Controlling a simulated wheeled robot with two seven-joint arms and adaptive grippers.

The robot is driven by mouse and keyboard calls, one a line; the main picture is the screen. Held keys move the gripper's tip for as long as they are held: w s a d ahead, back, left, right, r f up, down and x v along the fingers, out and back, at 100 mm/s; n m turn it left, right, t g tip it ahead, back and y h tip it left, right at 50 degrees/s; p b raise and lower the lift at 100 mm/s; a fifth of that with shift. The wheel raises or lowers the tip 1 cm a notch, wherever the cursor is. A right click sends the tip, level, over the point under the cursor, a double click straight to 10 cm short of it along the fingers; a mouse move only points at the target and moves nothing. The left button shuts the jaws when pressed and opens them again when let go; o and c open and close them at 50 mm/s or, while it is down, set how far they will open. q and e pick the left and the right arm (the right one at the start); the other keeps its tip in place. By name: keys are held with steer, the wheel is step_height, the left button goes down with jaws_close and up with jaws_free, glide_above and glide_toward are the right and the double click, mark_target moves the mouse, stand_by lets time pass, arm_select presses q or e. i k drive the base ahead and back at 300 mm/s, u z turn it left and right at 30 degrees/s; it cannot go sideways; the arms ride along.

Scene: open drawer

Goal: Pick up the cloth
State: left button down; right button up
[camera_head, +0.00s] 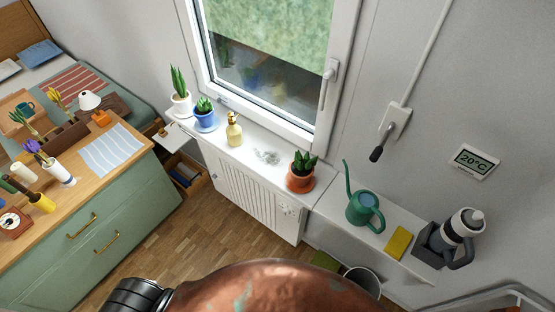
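A pale cloth with blue-grey stripes (112,150) lies flat on the wooden top of the green drawer cabinet (90,235), near its right end. A small yellow flat piece (398,243), cloth or sponge, lies on the white ledge at the right; I cannot tell which. Neither of my grippers shows in the head view. A black ribbed part and a large copper-coloured rounded shape fill the bottom edge and hide the floor there.
On the cabinet stand a lamp (90,100), a vase (58,172) and a clock (13,222). Potted plants and a yellow bottle (234,130) line the windowsill. A green watering can (364,210) stands on the ledge. Wooden floor (205,232) lies clear between cabinet and radiator.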

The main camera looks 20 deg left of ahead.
mark_target(400, 241)
steer(key=z, duration=1)
steer(key=k, duration=0.7)
steer(key=u, duration=0.8)
